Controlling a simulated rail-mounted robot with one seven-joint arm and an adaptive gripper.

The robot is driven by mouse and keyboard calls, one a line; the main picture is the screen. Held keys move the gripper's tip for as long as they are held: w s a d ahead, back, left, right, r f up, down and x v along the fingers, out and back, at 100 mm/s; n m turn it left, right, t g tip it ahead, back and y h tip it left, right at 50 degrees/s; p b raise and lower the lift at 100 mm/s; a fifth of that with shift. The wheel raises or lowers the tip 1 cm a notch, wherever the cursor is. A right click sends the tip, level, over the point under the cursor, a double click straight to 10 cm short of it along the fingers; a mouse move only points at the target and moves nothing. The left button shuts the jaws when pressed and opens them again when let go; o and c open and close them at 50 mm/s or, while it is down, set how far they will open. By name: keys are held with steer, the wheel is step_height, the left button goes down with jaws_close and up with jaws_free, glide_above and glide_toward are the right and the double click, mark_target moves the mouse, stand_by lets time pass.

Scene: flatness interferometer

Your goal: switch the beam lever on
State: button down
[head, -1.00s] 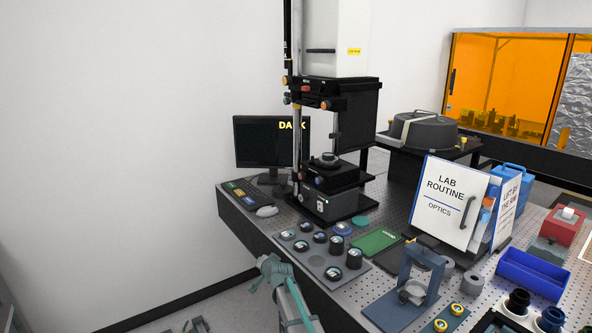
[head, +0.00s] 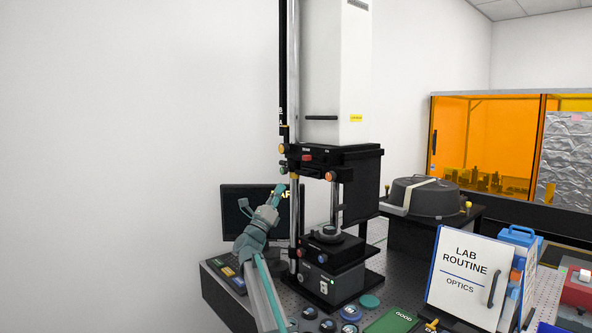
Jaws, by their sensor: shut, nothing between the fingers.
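The interferometer tower (head: 335,80) stands on the optical table. Its black head block (head: 350,165) carries a small red part (head: 307,157), an orange knob (head: 330,176) and yellowish knobs (head: 282,148) at its left side. I cannot tell which of these is the beam lever, or its position. My gripper (head: 279,191) is shut and empty, raised and pointing up and right. In the picture it sits left of and below the head block, in front of the monitor (head: 238,207). Depth between gripper and block is unclear. The gripper hides most of the monitor's yellow word.
Below the head block are a stage (head: 328,243) and a dark base box (head: 328,285) with a white switch plate. A keypad (head: 230,275) lies left. Round parts, a green pad (head: 392,322) and the lab binder (head: 465,275) stand in front and right.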

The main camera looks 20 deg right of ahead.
steer(key=s+m+g+h, duration=0.1)
steer(key=m+g, duration=0.1)
steer(key=s+d+m+g+h, duration=0.1)
steer(key=m+g, duration=0.1)
steer(key=m, duration=0.1)
steer(key=s+m+g, duration=0.1)
steer(key=m+g, duration=0.1)
steer(key=shift+s+d+r+m+h, duration=0.15)
steer(key=shift+s+m+h, duration=0.15)
steer(key=shift+s+h, duration=0.1)
steer(key=shift+r, duration=0.1)
steer(key=p, duration=0.5)
glide_toward(314, 158)
step_height(314, 158, up, 4)
steer(key=w+d, duration=0.3)
steer(key=shift+f, duration=0.25)
